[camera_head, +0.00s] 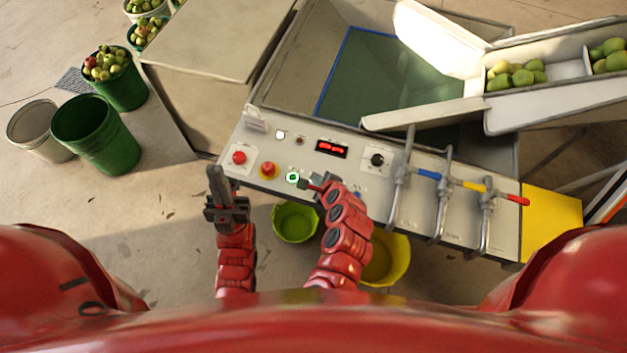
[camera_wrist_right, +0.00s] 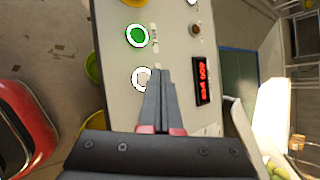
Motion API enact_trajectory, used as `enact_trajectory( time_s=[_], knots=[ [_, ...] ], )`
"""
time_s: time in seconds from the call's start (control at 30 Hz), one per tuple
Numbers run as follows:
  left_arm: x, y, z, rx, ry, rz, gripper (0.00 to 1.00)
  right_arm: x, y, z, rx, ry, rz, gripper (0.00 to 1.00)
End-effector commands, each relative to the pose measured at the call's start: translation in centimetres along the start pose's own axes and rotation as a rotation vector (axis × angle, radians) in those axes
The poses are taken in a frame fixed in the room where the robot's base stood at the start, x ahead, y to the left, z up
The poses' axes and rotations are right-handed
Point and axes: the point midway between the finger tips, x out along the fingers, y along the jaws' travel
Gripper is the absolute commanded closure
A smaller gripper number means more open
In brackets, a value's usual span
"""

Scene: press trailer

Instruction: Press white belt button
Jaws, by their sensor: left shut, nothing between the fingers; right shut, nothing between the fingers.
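A white round button (camera_wrist_right: 142,78) sits on the light control panel (camera_wrist_right: 115,90), beside a green button with a white ring (camera_wrist_right: 137,35). The green button also shows in the head view (camera_head: 292,177), where my right gripper hides the white one. My right gripper (camera_head: 308,182) is shut and empty over the panel, just right of the green button. In the right wrist view its fingertips (camera_wrist_right: 160,76) overlap the white button's right edge; I cannot tell whether they touch it. My left gripper (camera_head: 215,170) is shut and empty, by the panel's left end.
The panel also carries a red button (camera_head: 239,157), a red emergency stop (camera_head: 268,169), a small white button (camera_head: 280,134), a red display (camera_head: 331,148) and a black knob (camera_head: 377,159). Levers (camera_head: 402,180) stand at the right. Green (camera_head: 295,222) and yellow (camera_head: 392,262) buckets are below.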

Motion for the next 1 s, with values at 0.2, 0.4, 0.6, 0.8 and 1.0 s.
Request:
enact_trajectory(
  time_s=[0.2,0.4,0.6,0.8,1.0],
  knots=[
    [2.6,-0.1,-0.4,0.0,0.0,0.0,1.0,-1.9,-1.4,1.4,0.001,0.0,0.0,1.0],
    [4.0,-0.2,-0.7,0.0,0.0,0.0,1.0,-3.0,-2.2,2.2,0.001,0.0,0.0,1.0],
    [3.9,-0.2,-0.7,0.0,0.0,0.0,1.0,-3.0,-2.2,2.1,0.0,0.0,0.0,1.0],
    [3.9,-0.2,-0.7,0.0,0.0,0.0,1.0,-3.0,-2.2,2.1,0.0,0.0,0.0,1.0],
    [3.9,-0.2,-0.7,0.0,0.0,0.0,1.0,-3.0,-2.2,2.1,0.0,0.0,0.0,1.0]
  ],
)
